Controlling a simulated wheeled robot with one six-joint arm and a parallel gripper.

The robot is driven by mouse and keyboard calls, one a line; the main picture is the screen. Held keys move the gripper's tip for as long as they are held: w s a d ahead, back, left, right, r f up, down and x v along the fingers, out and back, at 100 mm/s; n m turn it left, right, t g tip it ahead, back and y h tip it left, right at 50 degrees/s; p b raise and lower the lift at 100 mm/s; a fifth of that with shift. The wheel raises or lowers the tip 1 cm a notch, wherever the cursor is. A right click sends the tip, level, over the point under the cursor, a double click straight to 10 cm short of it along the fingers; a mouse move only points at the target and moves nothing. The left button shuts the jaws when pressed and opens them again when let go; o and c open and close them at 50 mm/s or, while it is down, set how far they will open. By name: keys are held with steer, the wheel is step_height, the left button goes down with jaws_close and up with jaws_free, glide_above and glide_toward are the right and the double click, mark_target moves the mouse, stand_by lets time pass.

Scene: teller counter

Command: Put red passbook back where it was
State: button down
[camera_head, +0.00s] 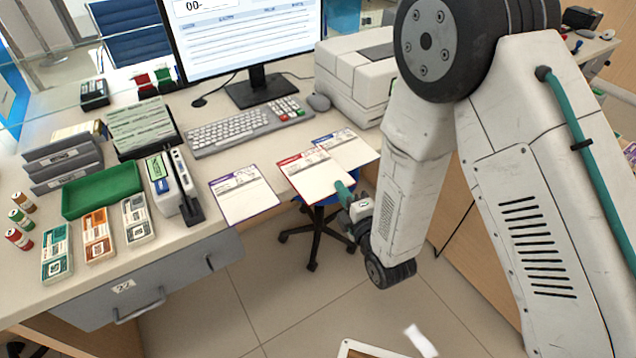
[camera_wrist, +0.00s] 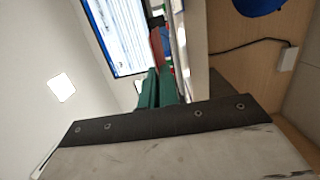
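The red passbook (camera_head: 304,174) is the middle of three open booklets at the counter's front edge, its near corner reaching past the edge. My gripper (camera_head: 346,193) is at its right near side, one teal finger showing over its margin. In the wrist view, the teal fingers (camera_wrist: 158,90) are close together, and the passbook's red cover (camera_wrist: 156,48) runs in between them. The gripper looks shut on it. The other finger is hidden in the head view. Whether the passbook touches the counter cannot be told.
A blue-purple booklet (camera_head: 242,194) lies left, another blue-edged one (camera_head: 348,150) behind right. The keyboard (camera_head: 247,130), monitor (camera_head: 247,35) and white printer (camera_head: 353,80) stand behind. A chair (camera_head: 312,222) is below the edge. A stamp-like white device (camera_head: 165,188) stands left.

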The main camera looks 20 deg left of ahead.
steer(key=w+a, duration=0.1)
steer(key=a, duration=0.1)
steer(key=w+a, duration=0.3)
steer(key=a, duration=0.1)
steer(key=shift+w+a+f, duration=0.15)
steer(key=shift+a+f, duration=0.15)
steer(key=shift+f, duration=1.8)
steer(key=shift+f, duration=0.15)
steer(key=c, duration=1.6)
jaws_free()
steer(key=shift+c, duration=0.2)
glide_toward(321, 173)
step_height(321, 173, down, 4)
steer(key=s+d, duration=0.1)
steer(key=s, duration=0.1)
steer(key=shift+w+d+f, duration=0.15)
steer(key=shift+f, duration=0.05)
